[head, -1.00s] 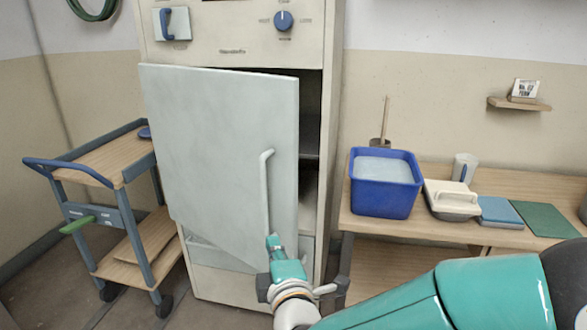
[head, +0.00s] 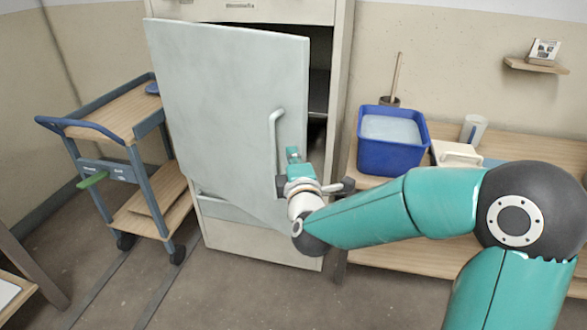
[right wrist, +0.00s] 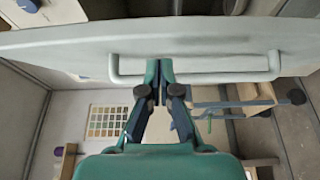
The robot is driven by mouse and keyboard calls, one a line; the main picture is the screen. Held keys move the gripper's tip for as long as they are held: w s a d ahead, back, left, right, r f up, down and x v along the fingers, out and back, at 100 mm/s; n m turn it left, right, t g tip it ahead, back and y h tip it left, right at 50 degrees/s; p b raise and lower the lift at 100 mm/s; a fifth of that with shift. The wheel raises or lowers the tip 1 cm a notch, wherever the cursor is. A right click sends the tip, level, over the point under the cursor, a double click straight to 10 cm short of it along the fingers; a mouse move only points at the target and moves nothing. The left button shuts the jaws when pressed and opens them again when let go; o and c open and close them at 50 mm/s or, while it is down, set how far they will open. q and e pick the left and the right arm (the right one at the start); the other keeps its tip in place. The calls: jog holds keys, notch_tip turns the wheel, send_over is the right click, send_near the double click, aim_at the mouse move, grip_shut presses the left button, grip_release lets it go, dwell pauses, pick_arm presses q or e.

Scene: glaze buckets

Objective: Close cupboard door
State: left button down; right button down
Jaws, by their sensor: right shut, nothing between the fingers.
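The pale grey cupboard door (head: 225,105) stands partly open in the head view. It is hinged on the left, and a dark gap shows along its right edge. Its upright handle (head: 274,140) is near that edge. My right gripper (head: 292,156) is at the lower end of the handle, in front of the door. In the right wrist view the door (right wrist: 60,40) and handle (right wrist: 200,78) run across the top. The closed fingertips (right wrist: 159,68) are beside the handle with nothing between them; whether they touch the door I cannot tell. My left gripper is not in view.
A blue-handled trolley (head: 140,135) stands left of the cupboard (head: 342,80). At right, a wooden bench bears a blue tub (head: 390,155) and a white container (head: 473,130). A small shelf (head: 537,65) is on the wall. Floor in front is open.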

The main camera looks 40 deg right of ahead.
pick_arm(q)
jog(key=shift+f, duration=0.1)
pick_arm(e)
jog(key=shift+w+d, duration=0.15)
jog(key=shift+d, duration=0.4)
jog(key=shift+w+d, duration=0.15)
jog(key=shift+d, duration=0.4)
